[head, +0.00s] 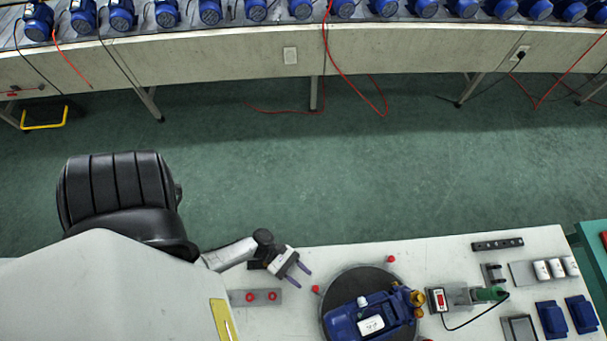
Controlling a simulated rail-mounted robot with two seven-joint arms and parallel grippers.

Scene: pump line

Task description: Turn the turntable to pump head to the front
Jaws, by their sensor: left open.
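The round dark turntable (345,286) lies on the white workbench at the bottom centre, partly cut off by the lower edge of the head view. A blue pump (345,320) with a white label and brass fittings lies on it, and its brass end (413,297) points to the right. My left gripper (298,276) is open and empty, just left of the turntable's upper left rim and apart from the pump. Red knobs (390,259) stand around the turntable's edge, one of them (315,289) close to my left gripper. My right gripper is not in view.
A plate with red buttons (256,297) lies left. A black chair (118,200) stands behind. Open floor lies beyond.

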